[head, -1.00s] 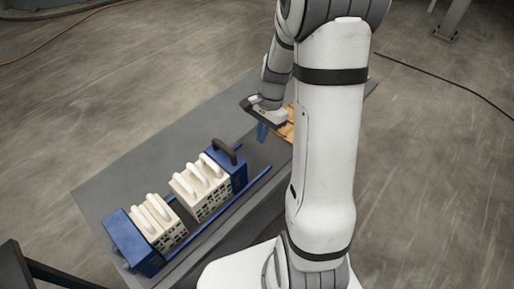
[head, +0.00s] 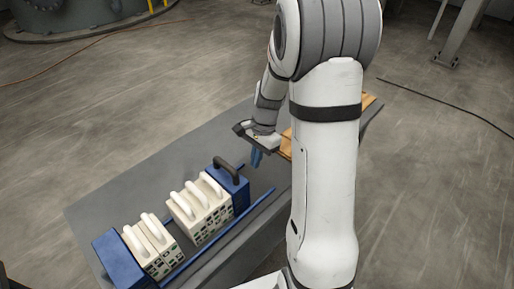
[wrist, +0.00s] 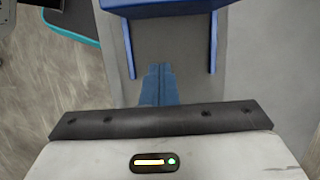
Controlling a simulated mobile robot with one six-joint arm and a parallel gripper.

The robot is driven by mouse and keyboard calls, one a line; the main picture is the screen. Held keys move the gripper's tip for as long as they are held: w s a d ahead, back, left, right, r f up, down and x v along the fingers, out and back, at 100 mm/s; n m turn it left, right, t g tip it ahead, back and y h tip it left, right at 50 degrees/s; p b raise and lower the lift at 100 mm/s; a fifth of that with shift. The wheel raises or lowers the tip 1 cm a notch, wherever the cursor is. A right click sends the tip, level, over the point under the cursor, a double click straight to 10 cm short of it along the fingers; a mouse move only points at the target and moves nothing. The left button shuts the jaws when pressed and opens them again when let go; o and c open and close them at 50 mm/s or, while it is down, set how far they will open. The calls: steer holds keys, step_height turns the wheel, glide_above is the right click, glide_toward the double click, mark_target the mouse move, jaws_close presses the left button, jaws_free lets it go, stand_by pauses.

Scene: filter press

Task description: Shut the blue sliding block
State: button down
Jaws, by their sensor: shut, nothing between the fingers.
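The blue sliding block (head: 233,186) with a black arched handle stands on the blue rails (head: 262,202), against the right end of a group of white plates (head: 199,209). A gap separates these from a second group of white plates (head: 151,245) beside the fixed blue end block (head: 120,261). My gripper (head: 256,159) is shut and empty, to the right of the sliding block and apart from it. In the wrist view the blue fingertips (wrist: 158,72) are together between the two rails, with the blue block (wrist: 170,8) at the top edge.
The press sits on a grey table (head: 125,190). A wooden item (head: 286,146) lies on the table, partly hidden behind my arm. A teal-edged dark thing (wrist: 72,24) shows at the upper left of the wrist view. The table left of the press is clear.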

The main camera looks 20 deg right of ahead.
mark_target(228, 183)
steer(key=x, duration=0.3)
steer(key=shift+s+a+f, duration=0.1)
steer(key=shift+a+f, duration=0.05)
steer(key=shift+f, duration=0.05)
steer(key=shift+s+a+r+p, duration=0.1)
steer(key=shift+s+a+p, duration=0.15)
steer(key=shift+a, duration=0.35)
steer(key=shift+s+a+r+p, duration=0.1)
steer(key=shift+s+a+p, duration=0.15)
steer(key=shift+a, duration=0.35)
steer(key=shift+s+a+f, duration=0.1)
steer(key=shift+s+a, duration=0.15)
steer(key=shift+a, duration=0.2)
